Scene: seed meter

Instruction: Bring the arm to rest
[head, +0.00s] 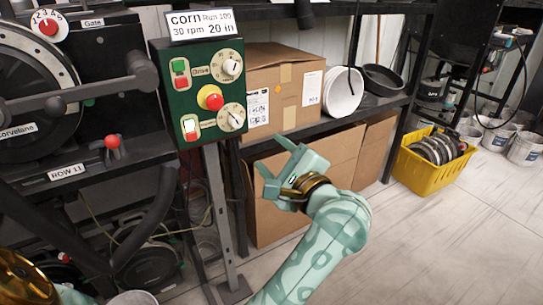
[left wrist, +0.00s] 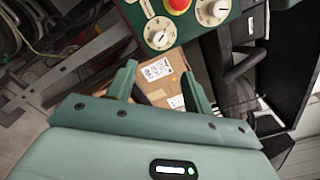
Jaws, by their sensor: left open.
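My left gripper (head: 273,156) is pale green with a brass-coloured wrist ring. In the head view it is raised in front of the cardboard boxes, to the right of and below the green control box (head: 204,90). Its two fingers are apart with nothing between them. In the left wrist view the open fingers (left wrist: 159,76) point towards a cardboard box, and the control box (left wrist: 165,22) shows beyond them at the top. My right gripper does not show.
A seed meter stand with a handwheel (head: 35,95) and a red-knobbed lever (head: 112,142) is at the left. A yellow crate (head: 405,170) stands on the floor at the right. The floor at the lower right is clear.

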